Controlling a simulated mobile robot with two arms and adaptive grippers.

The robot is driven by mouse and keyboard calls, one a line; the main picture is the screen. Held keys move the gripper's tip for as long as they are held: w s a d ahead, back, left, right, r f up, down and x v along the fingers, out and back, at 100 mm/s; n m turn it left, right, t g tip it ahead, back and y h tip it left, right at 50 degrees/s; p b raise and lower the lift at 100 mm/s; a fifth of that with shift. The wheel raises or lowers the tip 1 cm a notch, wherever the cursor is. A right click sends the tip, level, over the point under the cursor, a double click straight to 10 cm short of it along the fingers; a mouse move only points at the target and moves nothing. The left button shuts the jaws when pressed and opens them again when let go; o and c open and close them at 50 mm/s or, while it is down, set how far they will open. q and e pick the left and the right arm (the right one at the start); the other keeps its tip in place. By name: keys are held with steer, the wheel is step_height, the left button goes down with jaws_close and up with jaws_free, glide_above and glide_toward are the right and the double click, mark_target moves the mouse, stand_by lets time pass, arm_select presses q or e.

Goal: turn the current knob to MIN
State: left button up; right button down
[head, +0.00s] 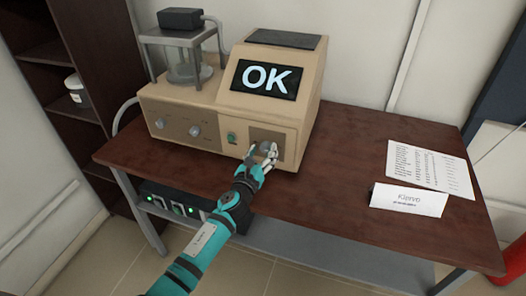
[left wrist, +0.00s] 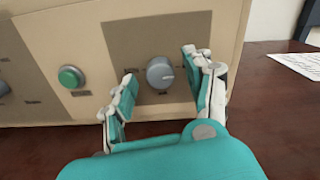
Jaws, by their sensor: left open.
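The beige instrument (head: 222,100) stands on the table, with a lit "OK" screen (head: 267,79). A round grey knob (left wrist: 160,73) sits on its right front panel, and the panel lettering is too small to read. My left gripper (left wrist: 158,67) is open, with one finger on each side of this knob and gaps visible between fingers and knob. In the head view the left gripper (head: 264,150) is at the same panel and partly covers the knob. Two other knobs (head: 195,131) (head: 160,124) are on the left front panel. My right gripper is out of view.
A green button (left wrist: 71,76) is just left of the gripper. A glass vessel in a stand (head: 188,70) is on the instrument's left. A name card (head: 408,200) and printed sheet (head: 430,168) lie on the brown table (head: 340,150). Black boxes with green lights (head: 175,205) sit below.

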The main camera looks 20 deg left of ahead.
arm_select(q)
steer(key=shift+w, duration=0.3)
jaws_close()
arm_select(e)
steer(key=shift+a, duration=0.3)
